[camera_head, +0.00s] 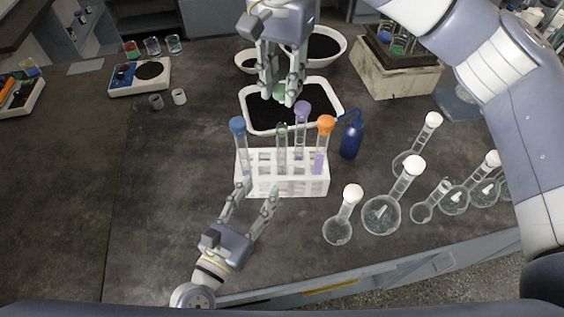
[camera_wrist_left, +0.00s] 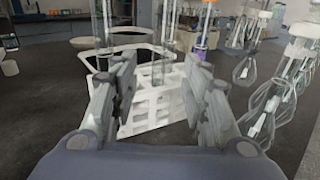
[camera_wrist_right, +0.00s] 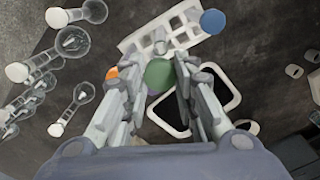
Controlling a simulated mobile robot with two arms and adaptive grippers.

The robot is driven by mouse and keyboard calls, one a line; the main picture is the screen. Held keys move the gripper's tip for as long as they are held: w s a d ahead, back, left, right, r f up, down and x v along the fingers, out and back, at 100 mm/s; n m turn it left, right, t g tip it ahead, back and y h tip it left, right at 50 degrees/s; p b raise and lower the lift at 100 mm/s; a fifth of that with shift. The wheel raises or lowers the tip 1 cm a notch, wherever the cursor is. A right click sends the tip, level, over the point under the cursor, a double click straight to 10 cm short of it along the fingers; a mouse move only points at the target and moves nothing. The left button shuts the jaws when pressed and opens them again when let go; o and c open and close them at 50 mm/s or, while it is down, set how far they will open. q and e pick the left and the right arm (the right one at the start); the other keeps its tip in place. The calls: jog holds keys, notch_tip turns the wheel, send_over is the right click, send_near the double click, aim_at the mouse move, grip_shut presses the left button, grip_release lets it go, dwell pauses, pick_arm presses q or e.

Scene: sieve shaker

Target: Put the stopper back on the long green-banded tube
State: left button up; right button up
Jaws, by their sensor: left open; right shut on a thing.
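The long green-banded tube (camera_head: 282,150) stands upright in the white rack (camera_head: 285,188), with no stopper on its mouth. My right gripper (camera_head: 283,97) is shut on the green stopper (camera_head: 281,91), just above and behind the tube's mouth; the stopper is also between the fingers in the right wrist view (camera_wrist_right: 159,74). I cannot tell whether the stopper touches the tube. My left gripper (camera_head: 251,187) is open and empty at the front of the rack; in the left wrist view its fingers (camera_wrist_left: 160,90) stand either side of the rack, apart from the tube.
The rack also holds tubes with blue (camera_head: 237,125), purple (camera_head: 302,108) and orange (camera_head: 325,124) stoppers. A blue bottle (camera_head: 351,138) stands right of it, a black-filled tray (camera_head: 335,92) behind. Several white-stoppered flasks (camera_head: 381,214) stand at right. The table left of the rack is clear.

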aim_at(280, 159)
pick_arm(q)
jog(key=x, duration=1.2)
jog(key=shift+c, duration=0.4)
grip_shut()
